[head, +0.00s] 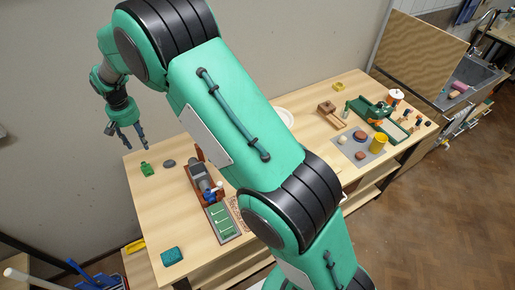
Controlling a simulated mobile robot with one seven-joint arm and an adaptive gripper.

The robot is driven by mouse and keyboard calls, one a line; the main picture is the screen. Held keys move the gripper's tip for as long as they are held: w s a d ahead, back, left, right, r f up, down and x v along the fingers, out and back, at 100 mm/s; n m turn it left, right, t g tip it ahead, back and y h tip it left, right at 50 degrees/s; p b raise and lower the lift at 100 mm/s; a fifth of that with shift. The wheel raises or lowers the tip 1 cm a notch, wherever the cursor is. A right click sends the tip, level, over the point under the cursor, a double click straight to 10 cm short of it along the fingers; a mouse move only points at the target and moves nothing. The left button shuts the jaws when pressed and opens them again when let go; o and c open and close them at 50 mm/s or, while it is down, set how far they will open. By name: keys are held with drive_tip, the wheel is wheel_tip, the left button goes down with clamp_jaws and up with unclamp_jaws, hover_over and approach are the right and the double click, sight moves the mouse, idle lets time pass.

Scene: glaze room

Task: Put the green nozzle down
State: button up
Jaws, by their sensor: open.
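The green nozzle (147,169) is most likely the small green piece on the wooden table (150,210), near its left back corner. My gripper (129,146) is in the air above and to the left of it in the picture, near the table's back left edge. Its fingers are spread apart with nothing between them. The gripper and the green piece are apart.
A dark round disc (169,163) lies right of the green piece. A tray (222,222) with a grey tool stands further right. A teal sponge-like block (172,256) lies near the front left. My arm hides the table's middle.

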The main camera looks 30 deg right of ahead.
drive_tip(key=s+d+r+t, duration=0.1)
drive_tip(key=s+d+r, duration=0.8)
drive_tip(key=r, duration=0.4)
drive_tip(key=s+d+r+t, duration=0.1)
drive_tip(key=s+d+r, duration=0.7)
drive_tip(key=s+r, duration=0.3)
drive_tip(key=s+d+r+t, duration=0.1)
drive_tip(key=s+d, duration=0.2)
drive_tip(key=s, duration=0.6)
drive_tip(key=s+d+r+t, duration=0.1)
drive_tip(key=s+d, duration=0.2)
drive_tip(key=s, duration=0.6)
drive_tip(key=s+d+r+t, duration=0.1)
drive_tip(key=s+d, duration=0.3)
drive_tip(key=s, duration=0.5)
drive_tip(key=shift+s, duration=0.1)
wheel_tip(320, 180, down, 8)
drive_tip(key=b, duration=0.8)
drive_tip(key=shift+f+b, duration=0.2)
drive_tip(key=shift+b, duration=0.2)
